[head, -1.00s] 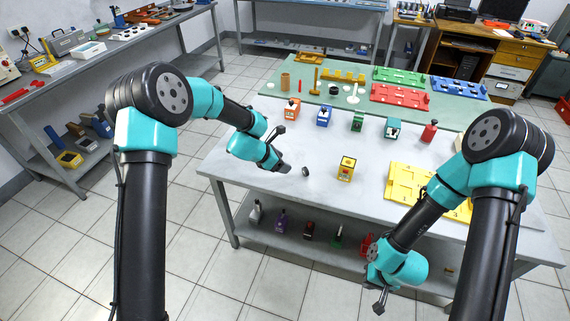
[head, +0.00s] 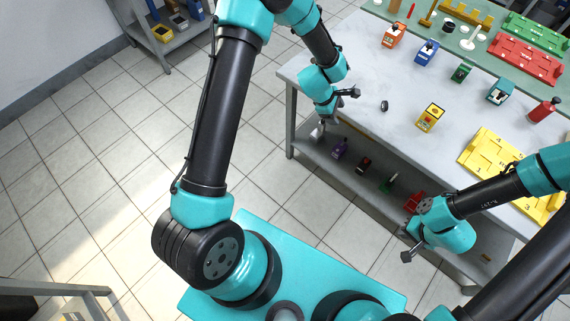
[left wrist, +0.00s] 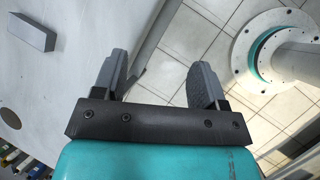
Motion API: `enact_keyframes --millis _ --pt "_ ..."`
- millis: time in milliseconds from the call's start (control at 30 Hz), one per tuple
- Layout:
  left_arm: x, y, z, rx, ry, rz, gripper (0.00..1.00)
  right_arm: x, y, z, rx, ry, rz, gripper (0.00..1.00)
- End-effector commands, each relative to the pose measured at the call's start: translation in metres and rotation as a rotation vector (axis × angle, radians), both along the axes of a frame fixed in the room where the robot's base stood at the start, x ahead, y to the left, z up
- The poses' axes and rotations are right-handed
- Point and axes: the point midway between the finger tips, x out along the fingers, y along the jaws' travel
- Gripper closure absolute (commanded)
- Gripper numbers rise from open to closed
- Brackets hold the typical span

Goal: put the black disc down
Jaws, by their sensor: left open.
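A yellow box (head: 430,117) stands right of the disc, and a yellow plate (head: 490,155) lies further right. Orange (head: 394,35), blue (head: 427,52) and green (head: 462,73) blocks stand behind. In the left wrist view a grey block (left wrist: 32,32) shows at upper left.

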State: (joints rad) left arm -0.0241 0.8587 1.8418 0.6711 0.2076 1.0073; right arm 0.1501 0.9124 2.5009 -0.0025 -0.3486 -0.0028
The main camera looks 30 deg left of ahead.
Motion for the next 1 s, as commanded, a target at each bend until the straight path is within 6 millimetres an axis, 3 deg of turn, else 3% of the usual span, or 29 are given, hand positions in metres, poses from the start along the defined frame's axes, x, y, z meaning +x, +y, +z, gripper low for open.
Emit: enact_keyframes --millis 33,200,400,500,667,1000 --pt "-0.027 0.014 -0.020 0.071 -0.014 -0.106 0.34 0.000 0.000 0.000 0.000 0.000 0.000 1.00" --pt "-0.108 0.053 -0.065 0.269 -0.114 -0.537 0.34 0.000 0.000 0.000 0.000 0.000 0.000 1.00" --pt "-0.197 0.075 -0.090 0.368 -0.273 -1.056 0.34 0.000 0.000 0.000 0.000 0.000 0.000 1.00" --pt "-0.229 0.077 -0.092 0.377 -0.356 -1.243 0.34 0.000 0.000 0.000 0.000 0.000 0.000 1.00" --pt "-0.250 0.076 -0.092 0.377 -0.432 -1.382 0.34 0.000 0.000 0.000 0.000 0.000 0.000 1.00" --pt "-0.251 0.076 -0.092 0.377 -0.438 -1.391 0.34 0.000 0.000 0.000 0.000 0.000 0.000 1.00"
